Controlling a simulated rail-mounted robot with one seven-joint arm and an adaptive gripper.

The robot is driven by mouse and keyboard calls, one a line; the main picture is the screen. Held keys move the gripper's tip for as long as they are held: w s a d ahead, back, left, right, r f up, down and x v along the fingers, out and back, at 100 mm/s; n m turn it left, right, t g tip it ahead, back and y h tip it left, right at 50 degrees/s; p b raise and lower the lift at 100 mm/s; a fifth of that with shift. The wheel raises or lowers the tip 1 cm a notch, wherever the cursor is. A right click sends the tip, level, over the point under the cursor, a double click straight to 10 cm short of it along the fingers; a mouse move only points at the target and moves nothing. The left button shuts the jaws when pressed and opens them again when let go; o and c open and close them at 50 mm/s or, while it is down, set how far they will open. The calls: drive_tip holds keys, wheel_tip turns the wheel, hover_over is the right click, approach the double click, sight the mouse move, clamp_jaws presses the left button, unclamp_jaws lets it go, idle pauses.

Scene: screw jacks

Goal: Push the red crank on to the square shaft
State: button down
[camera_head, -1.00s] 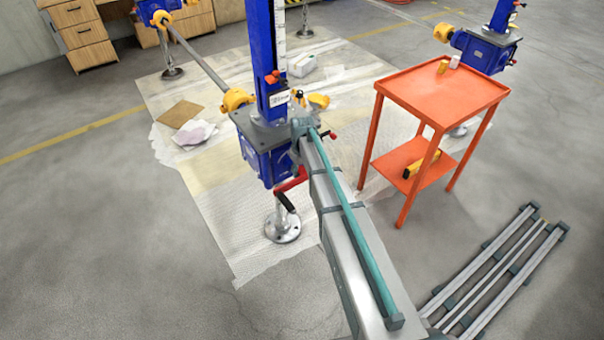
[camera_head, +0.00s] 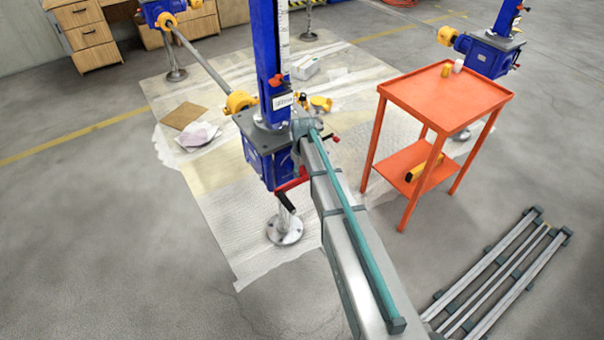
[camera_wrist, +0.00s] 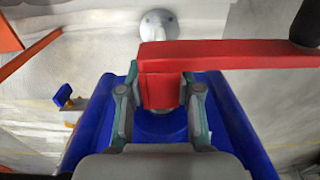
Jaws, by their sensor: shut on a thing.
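The red crank (camera_wrist: 225,56) has its hub (camera_wrist: 160,88) between the two fingers of my gripper (camera_wrist: 160,100), which is shut on it. Its red arm runs right to a black handle (camera_wrist: 306,24). In the head view the red crank (camera_head: 292,182) shows at the lower right of the blue screw jack's gearbox (camera_head: 262,165), with the black handle (camera_head: 287,201) hanging below. The blue gearbox (camera_wrist: 228,125) lies right beyond the hub in the wrist view. The square shaft is hidden by the crank and fingers, so I cannot tell how far the hub sits on it.
An orange trolley (camera_head: 447,95) stands right of the jack, with small containers on top. A round metal foot (camera_head: 285,229) stands on the floor sheet below. The jack's tall blue column (camera_head: 267,60) rises close to my arm. Open floor lies to the left.

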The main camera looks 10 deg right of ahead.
drive_tip(key=shift+s+d, duration=0.25)
drive_tip(key=shift+s, duration=0.35)
drive_tip(key=shift+s+d, duration=0.25)
drive_tip(key=shift+s, duration=0.35)
drive_tip(key=shift+s+d, duration=0.25)
drive_tip(key=shift+s, duration=0.35)
drive_tip(key=shift+w+a+p, duration=0.2)
drive_tip(key=shift+w+a, duration=0.05)
drive_tip(key=shift+w, duration=0.35)
drive_tip(key=shift+w+a+p, duration=0.15)
drive_tip(key=shift+w+a, duration=0.15)
drive_tip(key=shift+w, duration=0.35)
drive_tip(key=shift+w+a+p, duration=0.2)
drive_tip(key=shift+w+a, duration=0.05)
drive_tip(key=shift+w, duration=0.35)
idle(1.8)
drive_tip(key=c, duration=0.7)
unclamp_jaws()
drive_tip(key=shift+w+r, duration=0.1)
wheel_tip(320, 180, up, 12)
drive_tip(key=shift+d, duration=0.15)
drive_tip(key=shift+c, duration=0.2)
